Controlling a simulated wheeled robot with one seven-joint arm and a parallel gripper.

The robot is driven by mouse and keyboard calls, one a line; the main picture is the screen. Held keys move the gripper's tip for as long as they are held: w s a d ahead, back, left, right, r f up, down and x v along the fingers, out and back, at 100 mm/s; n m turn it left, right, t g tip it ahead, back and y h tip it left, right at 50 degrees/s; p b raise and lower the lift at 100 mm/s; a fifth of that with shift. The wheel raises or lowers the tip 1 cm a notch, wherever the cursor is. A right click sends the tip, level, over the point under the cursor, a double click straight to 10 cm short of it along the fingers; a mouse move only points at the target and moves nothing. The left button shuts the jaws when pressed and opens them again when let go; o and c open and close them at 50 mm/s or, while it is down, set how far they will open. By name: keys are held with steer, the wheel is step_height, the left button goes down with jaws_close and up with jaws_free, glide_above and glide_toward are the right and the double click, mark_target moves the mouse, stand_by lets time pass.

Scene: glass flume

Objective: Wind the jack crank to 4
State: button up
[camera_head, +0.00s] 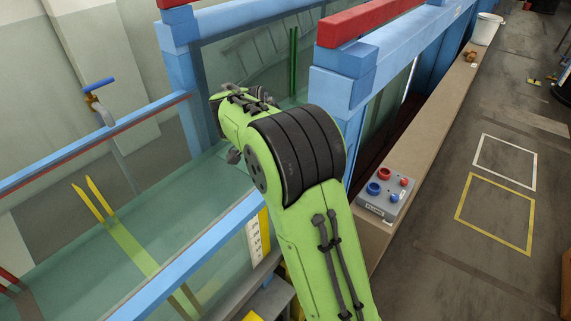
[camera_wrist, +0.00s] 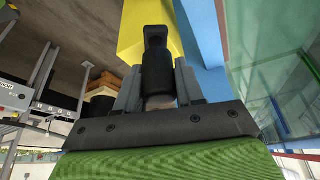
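The jack crank's black grip (camera_wrist: 157,72) stands in the middle of the wrist view, with a dark arm end at its top. My gripper (camera_wrist: 158,88) has one grey finger on each side of this grip and appears shut on it. A yellow body (camera_wrist: 140,25), perhaps the jack, is behind the crank. In the head view my green arm reaches over the flume's near edge and hides my gripper and the crank. A white and yellow marked scale (camera_head: 256,238) is beside the arm; its figures are too small to read.
The glass flume (camera_head: 200,262) with its blue frame (camera_head: 342,88) is close to my arm. A grey control box (camera_head: 386,190) with red and blue knobs sits on the ledge at right. A blue-handled lever (camera_head: 99,86) is at the far rail. The floor at right is mostly clear.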

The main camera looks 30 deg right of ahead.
steer(key=o, duration=0.4)
steer(key=shift+d, duration=0.15)
steer(key=shift+c, duration=0.2)
steer(key=shift+r, duration=0.1)
steer(key=p+v, duration=0.7)
steer(key=v, duration=0.8)
steer(key=shift+r, duration=0.35)
